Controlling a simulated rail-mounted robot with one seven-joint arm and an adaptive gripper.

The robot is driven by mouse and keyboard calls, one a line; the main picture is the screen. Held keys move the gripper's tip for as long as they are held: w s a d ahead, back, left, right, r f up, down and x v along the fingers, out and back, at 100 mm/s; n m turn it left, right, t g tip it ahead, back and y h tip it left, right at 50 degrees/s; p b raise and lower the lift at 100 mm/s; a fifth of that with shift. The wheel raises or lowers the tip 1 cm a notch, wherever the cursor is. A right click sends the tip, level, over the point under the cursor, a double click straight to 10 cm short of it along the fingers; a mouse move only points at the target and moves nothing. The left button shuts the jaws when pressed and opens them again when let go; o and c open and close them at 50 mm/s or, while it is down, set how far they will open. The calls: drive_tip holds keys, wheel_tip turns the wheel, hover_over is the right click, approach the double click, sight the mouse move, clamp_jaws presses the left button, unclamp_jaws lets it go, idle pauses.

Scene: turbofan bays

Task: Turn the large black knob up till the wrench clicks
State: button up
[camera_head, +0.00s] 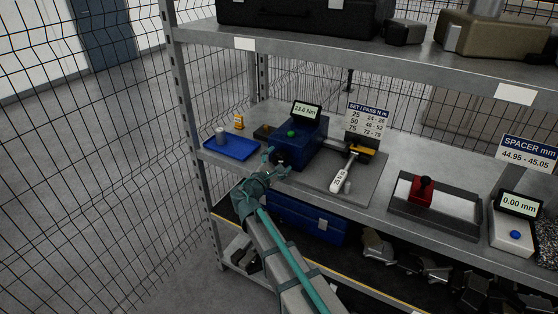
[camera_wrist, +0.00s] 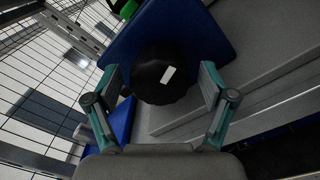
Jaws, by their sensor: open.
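The large black knob (camera_wrist: 160,75) is on the front of a blue box (camera_head: 300,143), with a white mark on its face. In the wrist view it sits between the two fingers of my gripper (camera_wrist: 160,82). The fingers are open, one on each side, with gaps to the knob visible. In the head view my gripper (camera_head: 272,164) is at the knob and partly hides it. The box's display (camera_head: 307,110) reads 23.0 Nm. A wrench (camera_head: 342,179) with a white handle lies on a grey plate to the right, its head near a yellow-and-black part.
A blue tray (camera_head: 232,147) with a grey cylinder is left of the box. A sign (camera_head: 368,118) lists set and pass values. A red-handled fixture (camera_head: 424,190) and a 0.00 mm gauge (camera_head: 518,205) stand to the right. Shelf posts and wire mesh border the left.

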drive_tip(key=v, duration=1.1)
drive_tip(key=shift+s, duration=0.2)
drive_tip(key=shift+a, duration=0.1)
drive_tip(key=s+d+f+m+g, duration=0.4)
drive_tip(key=s+d+f, duration=0.15)
drive_tip(key=f, duration=0.55)
drive_tip(key=s+d+f+m+g+y, duration=0.1)
drive_tip(key=s+d+f+m+g, duration=0.45)
drive_tip(key=f, duration=0.55)
drive_tip(key=s+d+f+m+g, duration=0.35)
drive_tip(key=s+d+f, duration=0.2)
drive_tip(key=f, duration=0.45)
drive_tip(key=s+d+f+m+g+y, duration=0.2)
drive_tip(key=s+d+f+m+g, duration=0.1)
drive_tip(key=s, duration=0.7)
drive_tip(key=s+d+f+m+g+y, duration=0.2)
drive_tip(key=s+d+f+m+g, duration=0.1)
drive_tip(key=s+f, duration=0.5)
drive_tip(key=s+d+f+m+g+y, duration=0.2)
drive_tip(key=s+d+f+m+g, duration=0.1)
drive_tip(key=s, duration=1.1)
wheel_tip(320, 180, down, 2)
drive_tip(key=d+g, duration=0.1)
drive_tip(key=d, duration=0.1)
drive_tip(key=shift+d+m, duration=0.4)
drive_tip(key=shift+f, duration=0.15)
